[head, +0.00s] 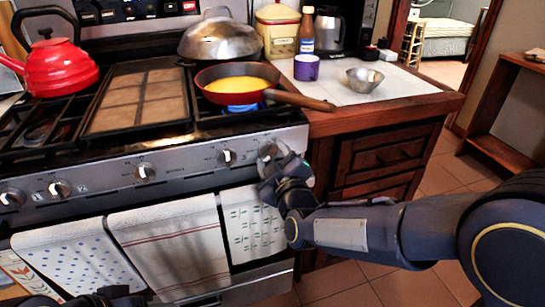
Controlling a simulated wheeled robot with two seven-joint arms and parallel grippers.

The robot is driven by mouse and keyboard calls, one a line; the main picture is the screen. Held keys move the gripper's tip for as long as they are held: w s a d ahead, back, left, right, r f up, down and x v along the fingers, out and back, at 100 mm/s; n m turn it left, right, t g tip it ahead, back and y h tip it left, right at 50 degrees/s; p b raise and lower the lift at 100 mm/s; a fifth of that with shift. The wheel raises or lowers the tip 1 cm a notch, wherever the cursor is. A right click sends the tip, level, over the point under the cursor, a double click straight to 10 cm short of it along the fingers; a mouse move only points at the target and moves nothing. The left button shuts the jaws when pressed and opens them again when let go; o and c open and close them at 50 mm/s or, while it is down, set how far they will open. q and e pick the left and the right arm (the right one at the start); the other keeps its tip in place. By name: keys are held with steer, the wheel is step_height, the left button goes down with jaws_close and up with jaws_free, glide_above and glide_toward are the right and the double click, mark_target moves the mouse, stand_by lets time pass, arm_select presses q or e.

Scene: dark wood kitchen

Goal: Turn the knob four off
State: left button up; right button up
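The stove's front panel (105,180) carries a row of silver knobs. One knob (227,157) is uncovered just left of my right gripper; others sit further left, such as this one (145,172). My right gripper (271,152) is at the right end of the panel, over the place beyond that knob. It hides whatever it covers there, so I cannot tell whether it touches or grasps a knob. A blue flame (240,108) burns under the frying pan (222,77), which holds something yellow. Dark parts at the bottom left edge seem to be my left gripper, mostly cut off.
A red kettle (62,70), a griddle (138,100) and a domed lid (218,40) are on the stove. The pan's handle (300,99) points right over the counter. Towels (170,245) hang below the panel. A purple mug (306,68) and a metal bowl (365,80) stand on the counter.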

steer(key=c, duration=0.6)
